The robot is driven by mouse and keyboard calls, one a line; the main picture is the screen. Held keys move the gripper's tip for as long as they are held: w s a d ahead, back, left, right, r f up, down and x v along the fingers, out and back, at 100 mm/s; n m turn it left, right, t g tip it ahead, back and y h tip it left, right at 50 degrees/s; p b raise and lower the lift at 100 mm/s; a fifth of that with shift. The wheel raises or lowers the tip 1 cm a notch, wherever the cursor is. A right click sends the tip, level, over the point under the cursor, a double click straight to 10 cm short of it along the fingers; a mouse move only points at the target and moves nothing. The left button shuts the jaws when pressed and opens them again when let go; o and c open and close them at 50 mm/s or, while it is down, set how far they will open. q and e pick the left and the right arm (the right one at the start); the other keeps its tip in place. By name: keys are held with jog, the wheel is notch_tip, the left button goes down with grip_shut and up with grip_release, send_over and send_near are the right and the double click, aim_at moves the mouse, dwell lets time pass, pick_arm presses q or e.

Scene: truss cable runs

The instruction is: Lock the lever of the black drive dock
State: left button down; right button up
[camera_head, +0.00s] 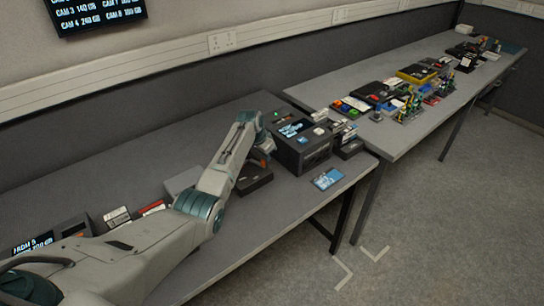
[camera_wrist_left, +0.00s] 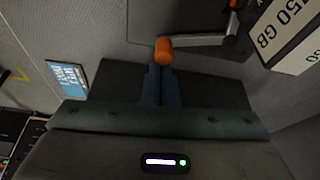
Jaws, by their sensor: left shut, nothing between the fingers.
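The lever of the black drive dock shows in the left wrist view as a grey bar (camera_wrist_left: 200,41) with an orange knob (camera_wrist_left: 163,50) on its left end. My right gripper is not in view.
A dark box with a screen (camera_head: 301,143) stands right of my left gripper. A blue card (camera_head: 327,179) lies near the table's front edge and shows in the left wrist view (camera_wrist_left: 68,78). A second table (camera_head: 408,133) at the right carries many small items.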

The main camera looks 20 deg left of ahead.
pick_arm(q)
jog(key=shift+s+m, duration=0.25)
jog(key=shift+m, duration=0.15)
jog(key=shift+s+a+f+m+h+p, duration=0.1)
jog(key=shift+s+f+m+h+p, duration=0.1)
jog(key=shift+m+h+p, duration=0.3)
jog(key=shift+s, duration=0.1)
jog(key=shift+s+a, duration=0.15)
jog(key=shift+s, duration=0.3)
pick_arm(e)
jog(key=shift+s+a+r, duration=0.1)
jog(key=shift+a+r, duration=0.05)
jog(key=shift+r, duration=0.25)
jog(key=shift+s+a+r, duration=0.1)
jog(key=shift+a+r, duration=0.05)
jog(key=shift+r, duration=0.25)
pick_arm(q)
jog(key=shift+r, duration=0.1)
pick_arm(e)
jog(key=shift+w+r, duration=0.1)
